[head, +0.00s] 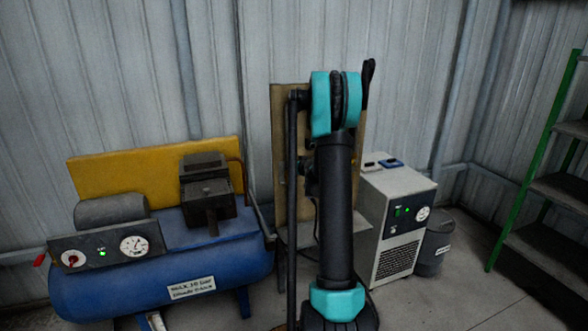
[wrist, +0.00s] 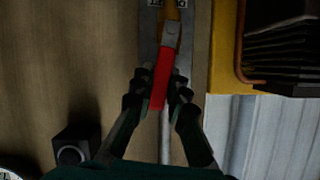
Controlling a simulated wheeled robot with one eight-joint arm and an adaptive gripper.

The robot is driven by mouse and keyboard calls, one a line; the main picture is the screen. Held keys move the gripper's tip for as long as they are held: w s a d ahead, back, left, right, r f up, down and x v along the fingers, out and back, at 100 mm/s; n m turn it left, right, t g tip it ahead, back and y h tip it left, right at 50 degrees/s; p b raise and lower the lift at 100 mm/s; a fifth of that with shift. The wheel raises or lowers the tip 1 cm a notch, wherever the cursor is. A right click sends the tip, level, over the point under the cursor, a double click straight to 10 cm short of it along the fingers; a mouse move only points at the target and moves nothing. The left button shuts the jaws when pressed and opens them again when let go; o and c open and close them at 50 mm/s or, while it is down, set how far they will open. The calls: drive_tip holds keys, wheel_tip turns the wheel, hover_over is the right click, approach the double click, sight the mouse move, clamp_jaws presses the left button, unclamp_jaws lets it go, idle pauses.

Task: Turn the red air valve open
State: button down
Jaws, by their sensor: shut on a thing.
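The red air valve's handle (wrist: 162,80) shows in the wrist view, a flat red lever running from a grey pivot and brass body (wrist: 172,30) at the top down between my fingers. It lies nearly along the picture's vertical, its lower end tilted a little left. My gripper (wrist: 160,92) is shut on the handle, with dark fingers on both sides of it. A grey plate (wrist: 150,22) with partly covered lettering lies behind the valve, and a pale pipe (wrist: 164,145) runs below. In the head view my arm hides the valve and gripper.
The valve is on a brown board (head: 283,125). A blue compressor (head: 110,285) with a yellow panel (head: 120,170) stands left, a grey dryer unit (head: 395,205) and a bin (head: 432,250) right. Green shelving (head: 535,160) is far right. A black box (wrist: 72,150) sits lower left in the wrist view.

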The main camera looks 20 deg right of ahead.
drive_tip(key=shift+s+a+n+h, duration=0.1)
drive_tip(key=shift+a+n+h, duration=0.4)
drive_tip(key=shift+n, duration=0.2)
drive_tip(key=c, duration=1.5)
unclamp_jaws()
drive_tip(key=v, duration=1.2)
drive_tip(key=shift+a, duration=0.1)
